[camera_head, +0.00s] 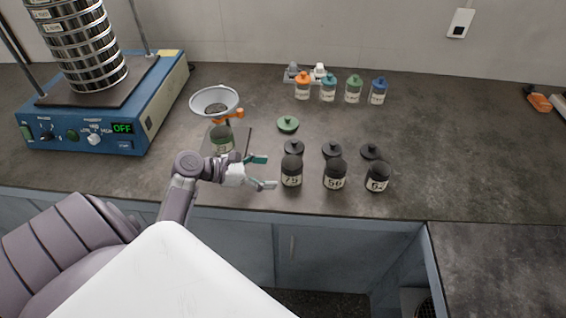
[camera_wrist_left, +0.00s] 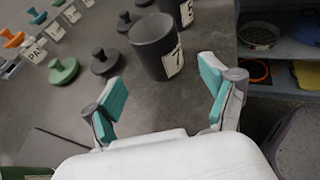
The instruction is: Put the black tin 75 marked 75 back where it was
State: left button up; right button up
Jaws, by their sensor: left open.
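The black tin 75 (camera_head: 291,172) stands upright on the counter, at the left end of a row of black tins. In the left wrist view the tin (camera_wrist_left: 154,47) stands just beyond the fingertips, its label partly visible on the right side. My left gripper (camera_head: 267,172) is open and empty to the left of the tin. In the left wrist view its teal-padded fingers (camera_wrist_left: 162,84) are apart, with bare counter between them. A black lid (camera_head: 293,147) lies behind the tin. My right gripper is not in view.
Black tins 56 (camera_head: 335,174) and 64 (camera_head: 377,177) stand to the right. A green tin (camera_head: 221,140) under a funnel (camera_head: 215,100) is left of the gripper. A green lid (camera_head: 288,124) and coloured bottles (camera_head: 328,88) are behind. The counter's front edge is close.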

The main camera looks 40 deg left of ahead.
pick_arm(q)
jog(key=v, duration=0.4)
jog(key=shift+s+a+r, duration=0.1)
jog(key=shift+s+a, duration=0.05)
jog(key=shift+s, duration=0.05)
dwell(0.3)
